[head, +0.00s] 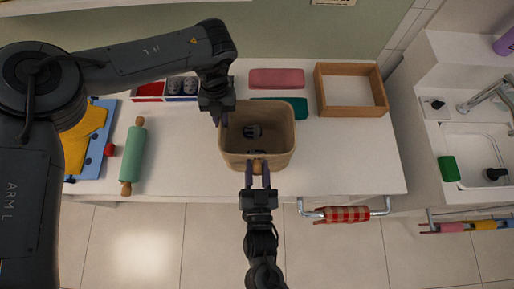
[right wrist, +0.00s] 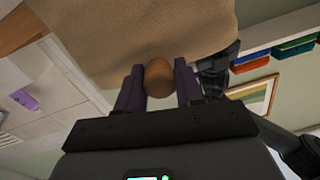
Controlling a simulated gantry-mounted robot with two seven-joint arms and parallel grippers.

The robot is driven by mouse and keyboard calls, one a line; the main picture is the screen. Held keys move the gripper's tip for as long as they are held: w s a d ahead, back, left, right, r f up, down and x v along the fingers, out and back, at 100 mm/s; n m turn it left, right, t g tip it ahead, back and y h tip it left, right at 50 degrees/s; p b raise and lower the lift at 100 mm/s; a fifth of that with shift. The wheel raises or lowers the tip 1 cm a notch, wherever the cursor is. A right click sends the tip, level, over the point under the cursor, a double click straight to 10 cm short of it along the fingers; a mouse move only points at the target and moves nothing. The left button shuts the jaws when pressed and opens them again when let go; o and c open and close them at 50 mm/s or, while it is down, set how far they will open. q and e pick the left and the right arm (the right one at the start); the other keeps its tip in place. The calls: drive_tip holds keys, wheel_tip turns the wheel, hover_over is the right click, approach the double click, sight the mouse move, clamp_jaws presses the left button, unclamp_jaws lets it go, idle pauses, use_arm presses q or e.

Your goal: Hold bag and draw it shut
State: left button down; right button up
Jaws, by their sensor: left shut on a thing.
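The tan bag (head: 289,150) stands upright on the white counter, its wide mouth open. Some dark shapes show inside it. My left gripper (head: 222,121) is shut on the bag's rim at its upper left corner; its fingertips are partly hidden. A round brown bead (head: 257,165) sits at the middle of the bag's near side. My right gripper (head: 257,178) comes from the front, open, with one finger on each side of the bead. In the right wrist view the bead (right wrist: 158,77) shows between the spread fingers, below the bag's tan wall (right wrist: 150,35).
A green rolling pin (head: 132,156) and a blue board (head: 97,150) with yellow cloth lie left. A pink case (head: 277,79), a teal item (head: 299,104) and a wooden tray (head: 381,97) lie behind. Counter right of the bag is clear. A red checked towel (head: 342,214) hangs on the front rail.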

clamp_jaws()
drive_tip(key=s, duration=0.9)
drive_tip(key=shift+s, duration=0.25)
drive_tip(key=shift+a, duration=0.1)
drive_tip(key=shift+o, duration=2.4)
unclamp_jaws()
drive_tip(key=s, duration=1.2)
drive_tip(key=shift+d, duration=0.25)
